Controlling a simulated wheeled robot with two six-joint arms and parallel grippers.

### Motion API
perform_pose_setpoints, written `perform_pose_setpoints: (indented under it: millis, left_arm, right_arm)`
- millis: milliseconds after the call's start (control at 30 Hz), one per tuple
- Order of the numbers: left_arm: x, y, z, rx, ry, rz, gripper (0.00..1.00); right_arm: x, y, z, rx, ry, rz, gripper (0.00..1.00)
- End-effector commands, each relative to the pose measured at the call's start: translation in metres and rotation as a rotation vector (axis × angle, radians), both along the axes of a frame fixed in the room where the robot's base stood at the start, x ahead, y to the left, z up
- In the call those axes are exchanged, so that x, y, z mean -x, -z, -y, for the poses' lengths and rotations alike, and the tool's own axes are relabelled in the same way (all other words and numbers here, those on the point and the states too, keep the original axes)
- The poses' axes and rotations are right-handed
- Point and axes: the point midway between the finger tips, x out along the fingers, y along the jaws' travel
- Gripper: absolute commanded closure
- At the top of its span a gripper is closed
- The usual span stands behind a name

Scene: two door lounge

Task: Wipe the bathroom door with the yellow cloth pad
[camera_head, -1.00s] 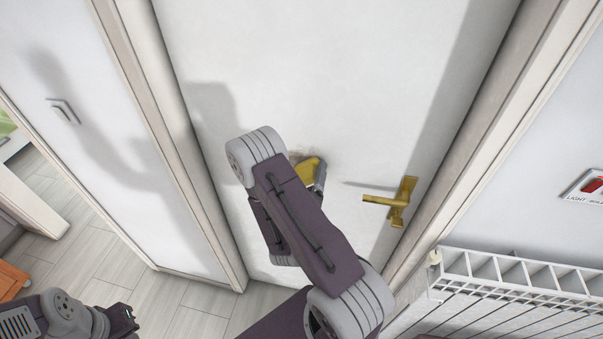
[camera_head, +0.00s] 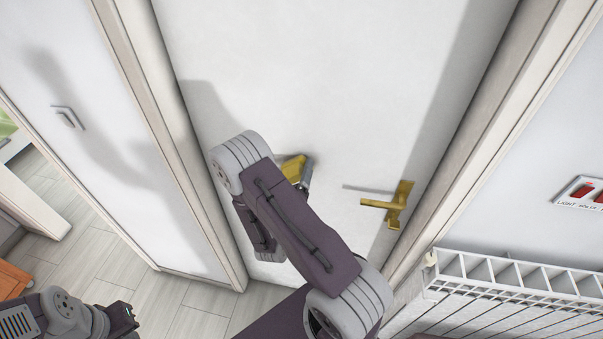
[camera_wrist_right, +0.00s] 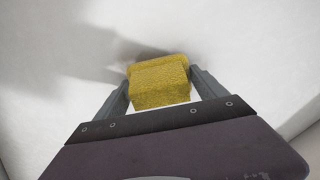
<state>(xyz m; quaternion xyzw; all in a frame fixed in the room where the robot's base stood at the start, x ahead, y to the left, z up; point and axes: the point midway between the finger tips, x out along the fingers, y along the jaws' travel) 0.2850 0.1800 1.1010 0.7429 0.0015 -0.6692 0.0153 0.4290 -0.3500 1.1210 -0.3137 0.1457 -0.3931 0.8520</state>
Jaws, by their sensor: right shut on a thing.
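The white bathroom door (camera_head: 330,80) fills the middle of the head view, with a brass handle (camera_head: 395,204) on its right side. My right gripper (camera_wrist_right: 160,88) is shut on the yellow cloth pad (camera_wrist_right: 160,80), which is against or very close to the door; contact itself is hard to tell. In the head view the pad (camera_head: 292,168) shows left of the handle, partly hidden by my right arm. A grey-brown smear or shadow (camera_wrist_right: 150,52) lies by the pad's far edge in the wrist view. My left gripper (camera_head: 124,318) is low at the left, away from the door, its jaws unclear.
A white radiator (camera_head: 510,290) stands at the lower right, and a red switch panel (camera_head: 582,192) is on the right wall. The door frame (camera_head: 165,130) edges the door at left. Grey floor (camera_head: 180,300) shows below.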

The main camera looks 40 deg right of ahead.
Motion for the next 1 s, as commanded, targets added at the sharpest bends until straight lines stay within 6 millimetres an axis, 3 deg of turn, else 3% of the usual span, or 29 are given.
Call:
perform_pose_setpoints:
  millis: [433,700,1000]
  left_arm:
    - [0.0,-0.003,0.0,0.0,0.0,0.0,1.0]
    - [0.0,-0.003,0.0,0.0,0.0,0.0,1.0]
    - [0.0,-0.003,0.0,0.0,0.0,0.0,1.0]
  right_arm:
    - [-0.024,-0.001,-0.023,0.0,-0.003,0.004,0.51]
    - [-0.029,0.0,-0.027,-0.001,-0.002,0.002,0.51]
    - [-0.054,0.0,-0.045,0.0,-0.003,0.005,0.51]
